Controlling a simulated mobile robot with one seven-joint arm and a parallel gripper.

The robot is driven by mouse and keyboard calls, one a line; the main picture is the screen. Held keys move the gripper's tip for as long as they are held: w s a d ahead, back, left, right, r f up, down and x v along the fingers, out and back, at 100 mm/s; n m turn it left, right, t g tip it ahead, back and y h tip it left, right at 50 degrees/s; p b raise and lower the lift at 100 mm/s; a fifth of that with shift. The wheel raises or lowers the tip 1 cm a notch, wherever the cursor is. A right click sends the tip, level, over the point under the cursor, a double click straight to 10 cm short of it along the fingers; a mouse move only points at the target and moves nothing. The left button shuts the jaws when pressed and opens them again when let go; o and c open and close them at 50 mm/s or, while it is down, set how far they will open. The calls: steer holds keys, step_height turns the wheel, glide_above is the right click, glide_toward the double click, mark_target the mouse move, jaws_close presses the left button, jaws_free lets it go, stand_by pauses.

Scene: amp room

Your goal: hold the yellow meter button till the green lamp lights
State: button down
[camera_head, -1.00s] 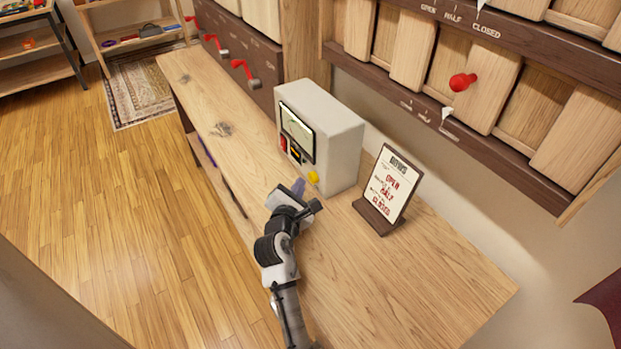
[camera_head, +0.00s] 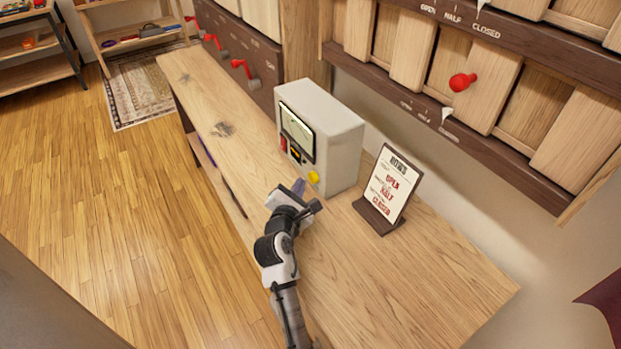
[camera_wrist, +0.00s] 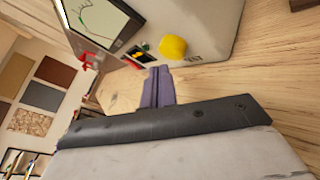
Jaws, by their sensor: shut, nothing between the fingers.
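The meter (camera_head: 338,140) is a pale grey box on the bench, with a dial screen on its front. Its yellow button (camera_head: 313,177) sits low on the front; in the wrist view the yellow button (camera_wrist: 172,47) is large, near the top. My gripper (camera_head: 299,187) is shut and empty, its purple fingertips just in front of the button. In the wrist view the fingers (camera_wrist: 158,75) point at the meter's face, just below and left of the button. I cannot tell whether they touch. No lit green lamp can be made out on the meter.
A sign in a dark stand (camera_head: 389,192) stands on the wooden bench (camera_head: 430,285), right of the meter. Wooden sliders with a red knob (camera_head: 462,82) line the wall above. Red-handled levers (camera_head: 243,70) stick out behind. The bench front is clear.

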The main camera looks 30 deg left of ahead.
steer(key=shift+w+d, duration=0.1)
steer(key=shift+w+d+p, duration=0.15)
steer(key=shift+w+p, duration=0.1)
steer(key=shift+p, duration=0.3)
steer(key=shift+w+d+p, duration=0.3)
steer(key=shift+w+p, duration=0.15)
steer(key=shift+w, duration=0.1)
stand_by(1.7)
steer(key=shift+s+a, duration=0.1)
steer(key=shift+s, duration=0.05)
stand_by(1.6)
steer(key=shift+s+a, duration=0.4)
steer(key=shift+s, duration=0.3)
steer(key=shift+s+a, duration=0.1)
steer(key=shift+s+a, duration=0.4)
steer(key=shift+s, duration=0.3)
steer(key=shift+s+a, duration=0.4)
steer(key=shift+s, duration=0.3)
steer(key=shift+s+a, duration=0.4)
steer(key=shift+s, duration=0.3)
